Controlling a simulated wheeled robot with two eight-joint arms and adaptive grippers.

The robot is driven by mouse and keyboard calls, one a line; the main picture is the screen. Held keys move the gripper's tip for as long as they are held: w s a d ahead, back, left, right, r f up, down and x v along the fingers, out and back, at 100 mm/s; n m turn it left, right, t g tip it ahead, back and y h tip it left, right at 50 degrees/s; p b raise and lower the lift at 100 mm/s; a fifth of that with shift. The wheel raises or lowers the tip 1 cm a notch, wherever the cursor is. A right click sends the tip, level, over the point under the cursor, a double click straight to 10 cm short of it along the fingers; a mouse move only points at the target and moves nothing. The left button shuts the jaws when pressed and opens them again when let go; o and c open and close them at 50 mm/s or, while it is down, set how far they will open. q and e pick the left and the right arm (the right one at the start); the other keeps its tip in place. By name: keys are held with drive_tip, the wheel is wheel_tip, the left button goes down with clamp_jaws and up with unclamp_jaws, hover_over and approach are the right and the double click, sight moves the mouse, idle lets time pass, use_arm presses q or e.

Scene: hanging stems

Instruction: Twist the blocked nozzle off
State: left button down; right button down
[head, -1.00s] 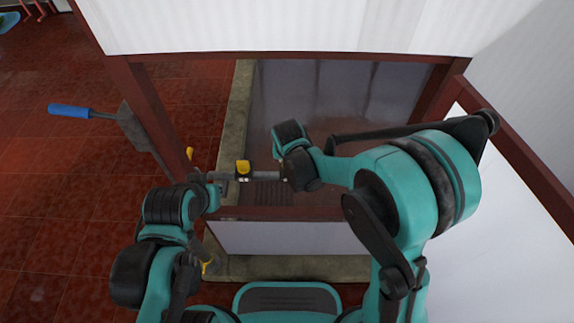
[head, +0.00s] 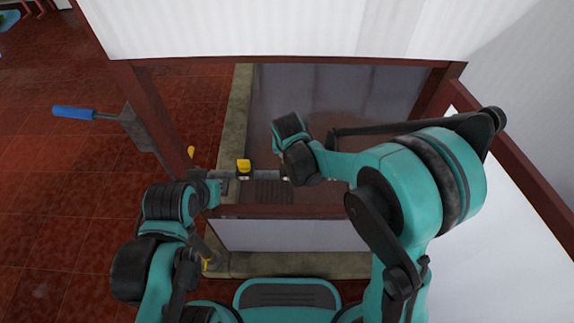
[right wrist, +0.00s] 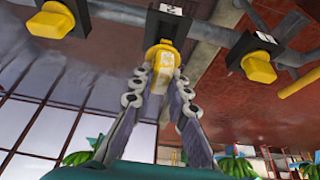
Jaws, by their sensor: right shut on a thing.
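In the right wrist view, a yellow nozzle (right wrist: 160,66) hangs under a dark pipe (right wrist: 215,38), below a white number label. My right gripper (right wrist: 162,82) is shut on this nozzle, one finger on each side. Two other yellow nozzles, one to the left (right wrist: 55,20) and one to the right (right wrist: 260,68), hang from the same pipe. In the head view the pipe (head: 265,177) runs level, and my right wrist hides the held nozzle and the right fingers. My left gripper (head: 218,182) is at the pipe's left end; its fingers are too small to read.
A red-brown frame (head: 285,211) crosses in front, with a post (head: 150,110) on the left. A blue-handled tool (head: 75,112) is left of the post. Red tiled floor lies open at the left.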

drive_tip(key=shift+r+p, duration=1.85)
drive_tip(key=shift+r, duration=0.65)
